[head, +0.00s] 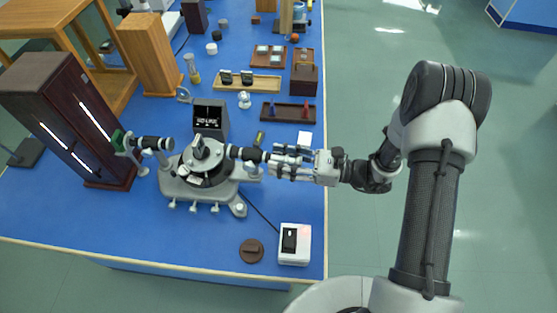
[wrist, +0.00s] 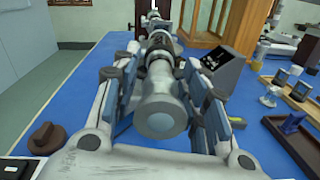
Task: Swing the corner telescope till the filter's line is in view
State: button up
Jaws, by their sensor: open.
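The spectrometer (head: 198,180) stands on the blue bench, with a round central table and a grey footed base. Its telescope (head: 248,154) points right, towards my gripper, and its pale round end (wrist: 162,124) fills the middle of the wrist view. My gripper (head: 287,161) is open, with one finger on each side of the telescope's end; I cannot tell whether either touches. A collimator (head: 152,143) reaches left to a green filter (head: 121,141) by the dark lamp cabinet (head: 67,113). A small dark display (head: 210,118) behind the spectrometer seems to read "NO LINE".
A white switch box (head: 295,244) and a brown round knob-like piece (head: 252,250) lie at the front right. Trays (head: 288,110), a wooden block (head: 150,55) and small items crowd the back. The front-left bench is clear.

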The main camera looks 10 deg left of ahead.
jog(key=shift+a, duration=0.4)
jog(key=shift+c, duration=0.2)
grip_shut()
dwell(0.3)
